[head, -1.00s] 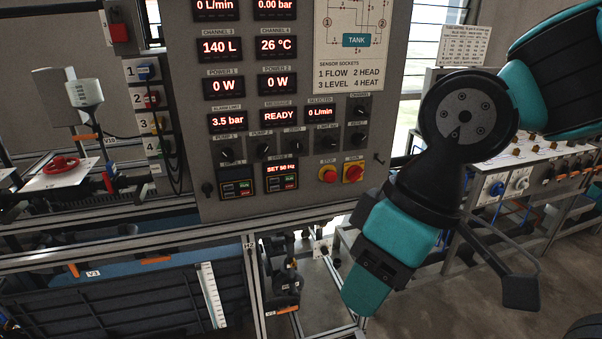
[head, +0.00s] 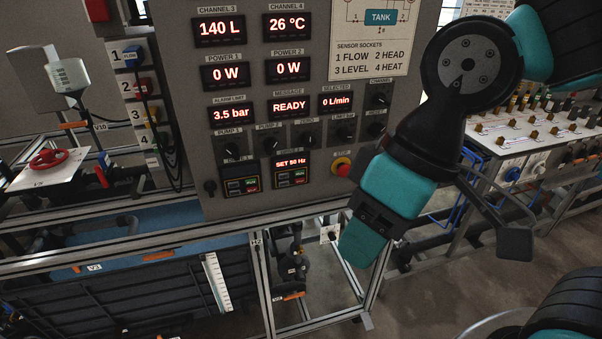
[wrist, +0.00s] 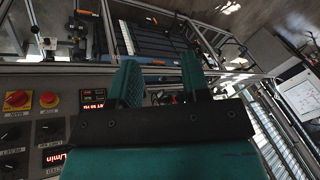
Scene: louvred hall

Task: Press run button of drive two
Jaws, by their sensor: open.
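Drive two (head: 291,173) is the right one of two small drive units low on the grey panel, with a lit red "SET 50 Hz" display. A small green key (head: 299,173) and a red key sit at its lower right; their lettering is too small to read. In the wrist view drive two (wrist: 92,97) lies left of the fingers, partly in shadow. My gripper (head: 358,245) is open and empty, below and right of drive two in the head view. Its two teal fingers (wrist: 160,78) show in the wrist view, touching nothing visible.
Drive one (head: 240,180) is beside drive two on the left. The red stop button (head: 341,166) lies to its right, close to my arm. Rotary knobs (head: 270,145) stick out above the drives. A metal frame rail (head: 180,236) runs below the panel.

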